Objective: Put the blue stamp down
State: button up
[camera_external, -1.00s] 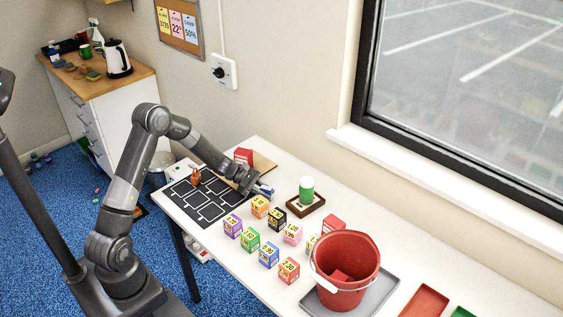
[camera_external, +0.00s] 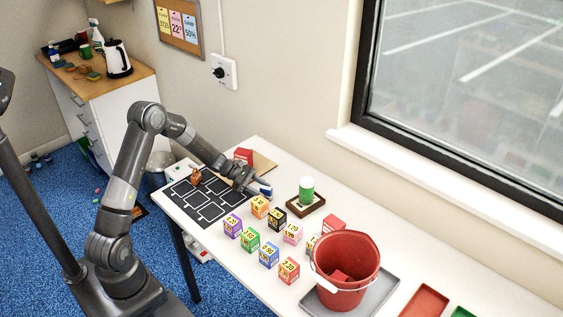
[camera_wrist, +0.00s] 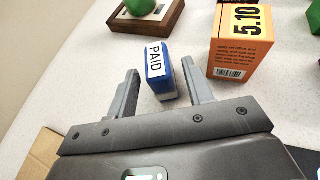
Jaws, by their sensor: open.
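The blue stamp (camera_wrist: 160,72), with a white PAID label, stands on the white table in the wrist view, between and a little beyond my gripper's fingertips. My gripper (camera_wrist: 160,88) is open, with a gap visible between each finger and the stamp. In the external view my gripper (camera_external: 256,188) is low over the table, just right of the black outlined mat (camera_external: 205,200). The blue stamp (camera_external: 265,194) shows there only as a small patch at the fingertips.
An orange carton (camera_wrist: 240,42) marked 5.10 stands close to the right finger. A wooden tray (camera_wrist: 148,22) with a green object lies beyond the stamp. Several coloured cartons (camera_external: 268,254) and a red bucket (camera_external: 345,285) stand farther along the table.

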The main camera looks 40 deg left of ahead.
jog(key=v, duration=0.9)
jog(key=shift+s+a+r, duration=0.1)
jog(key=shift+s+r, duration=0.15)
jog(key=s+d+r+m+g+y, duration=0.2)
jog(key=s+d+r+m+y, duration=0.1)
jog(key=s+r+m, duration=0.4)
jog(key=s+d+r+m+g+y, duration=0.1)
jog(key=s+d+r+m+y, duration=0.3)
jog(key=s, duration=0.4)
jog(key=s+a+r+m+t+y, duration=0.1)
jog(key=s+r+m, duration=0.3)
jog(key=s, duration=0.4)
jog(key=s+a+r+m+t+y, duration=0.2)
jog(key=s+a+r+m+y, duration=0.1)
jog(key=s+m, duration=0.4)
jog(key=shift+s+r+t+y, duration=0.3)
jog(key=shift+s+r+y, duration=0.5)
jog(key=shift+s, duration=0.5)
